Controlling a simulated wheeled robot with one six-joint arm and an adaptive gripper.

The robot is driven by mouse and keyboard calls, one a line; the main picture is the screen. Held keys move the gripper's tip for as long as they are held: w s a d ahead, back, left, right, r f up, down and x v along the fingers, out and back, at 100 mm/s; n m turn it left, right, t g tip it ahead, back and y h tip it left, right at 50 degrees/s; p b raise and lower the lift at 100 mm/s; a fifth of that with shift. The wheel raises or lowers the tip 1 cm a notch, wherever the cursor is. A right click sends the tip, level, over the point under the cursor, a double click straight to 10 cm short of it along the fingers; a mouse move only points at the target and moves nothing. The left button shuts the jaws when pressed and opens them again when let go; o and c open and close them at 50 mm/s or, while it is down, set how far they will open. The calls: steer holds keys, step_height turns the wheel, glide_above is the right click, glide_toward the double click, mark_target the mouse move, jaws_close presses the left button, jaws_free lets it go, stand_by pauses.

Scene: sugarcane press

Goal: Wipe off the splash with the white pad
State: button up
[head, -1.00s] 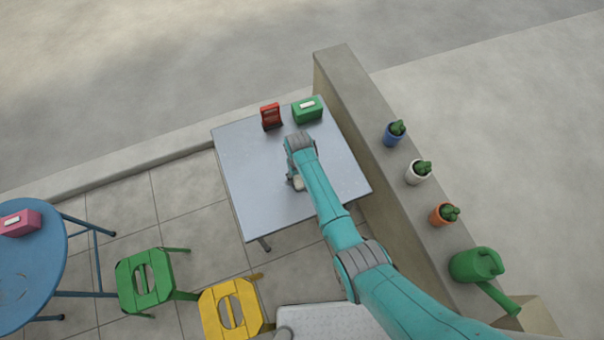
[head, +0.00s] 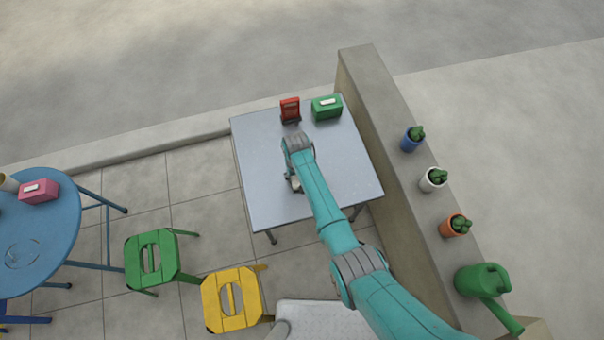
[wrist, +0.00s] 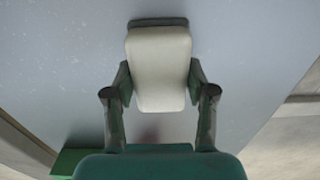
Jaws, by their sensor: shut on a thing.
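My gripper (wrist: 160,88) is shut on the white pad (wrist: 161,68), a pale block with a dark backing, gripped by its sides. In the head view the pad (head: 296,184) shows partly beside my wrist, over the grey table (head: 265,195). I cannot tell whether it touches the tabletop. No clear splash shows on the grey table; a faint reddish patch (wrist: 148,133) lies between the fingers in the wrist view, its nature unclear. A faint ring-shaped mark (head: 22,253) is on the round blue table (head: 55,225); I cannot tell whether it is the splash.
A red holder (head: 290,110) and a green box (head: 327,107) stand at the grey table's far edge. A low wall (head: 375,125) with potted plants and a green watering can (head: 482,280) runs along the right. Green (head: 152,258) and yellow (head: 232,299) stools and a pink box (head: 39,191) are left.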

steer(key=shift+r, duration=3)
steer(key=shift+r, duration=1.5)
steer(key=shift+w+d, duration=0.1)
